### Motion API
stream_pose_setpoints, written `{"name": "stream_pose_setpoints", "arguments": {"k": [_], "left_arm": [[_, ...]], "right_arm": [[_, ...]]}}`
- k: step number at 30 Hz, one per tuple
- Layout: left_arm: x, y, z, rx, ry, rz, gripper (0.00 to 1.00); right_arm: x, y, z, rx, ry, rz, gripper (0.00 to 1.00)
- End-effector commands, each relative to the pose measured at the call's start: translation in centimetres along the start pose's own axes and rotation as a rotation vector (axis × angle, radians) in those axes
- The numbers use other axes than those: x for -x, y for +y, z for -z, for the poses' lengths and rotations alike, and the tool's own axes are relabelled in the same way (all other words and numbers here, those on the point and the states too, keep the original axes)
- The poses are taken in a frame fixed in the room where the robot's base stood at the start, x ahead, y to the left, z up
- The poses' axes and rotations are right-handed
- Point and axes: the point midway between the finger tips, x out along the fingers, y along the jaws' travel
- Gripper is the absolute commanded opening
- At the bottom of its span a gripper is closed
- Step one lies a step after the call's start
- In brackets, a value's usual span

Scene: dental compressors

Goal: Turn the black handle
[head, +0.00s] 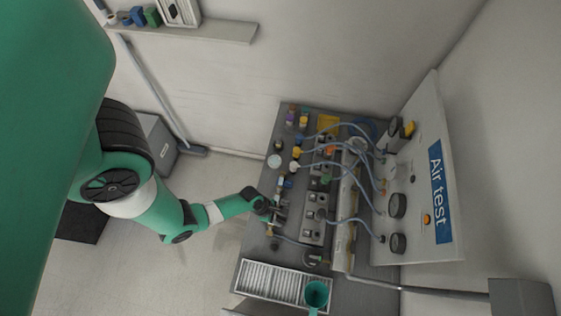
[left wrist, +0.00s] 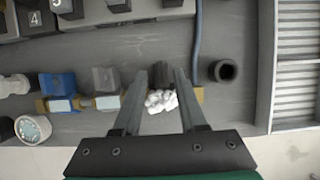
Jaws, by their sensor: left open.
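My left gripper (head: 275,210) reaches in from the left over the near-left edge of the dark bench. In the left wrist view its two fingers (left wrist: 162,88) are apart. Between them are a dark ribbed piece (left wrist: 158,76), which looks like the black handle, and a white lumpy part (left wrist: 160,100). I cannot tell whether either finger touches them. These sit along a brass-coloured bar (left wrist: 199,95), beside a grey handle (left wrist: 105,79) and a blue handle (left wrist: 57,85). In the head view the gripper covers this spot. My right gripper is not in view.
An upright "Air test" panel (head: 428,220) with hoses stands right of the bench (head: 258,250). A dark round cap (left wrist: 224,70) and a hose (left wrist: 196,45) lie right of the fingers. A vented tray (head: 268,280) and teal cup (head: 316,294) are at the near end.

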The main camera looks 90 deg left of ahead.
Motion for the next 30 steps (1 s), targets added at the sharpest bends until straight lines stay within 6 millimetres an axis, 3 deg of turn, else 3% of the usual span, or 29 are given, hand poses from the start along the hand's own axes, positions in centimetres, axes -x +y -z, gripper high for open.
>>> {"name": "stream_pose_setpoints", "arguments": {"k": [10,17,30], "left_arm": [[-0.57,-0.03,-0.02,-0.001,0.000,0.000,0.39],[-0.56,-0.03,-0.01,-0.001,0.000,0.000,0.00],[-0.55,0.00,-0.01,-0.010,0.000,0.004,0.00]], "right_arm": [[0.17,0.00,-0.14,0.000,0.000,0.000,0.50],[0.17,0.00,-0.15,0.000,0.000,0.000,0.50],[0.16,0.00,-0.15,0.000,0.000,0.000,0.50]]}}
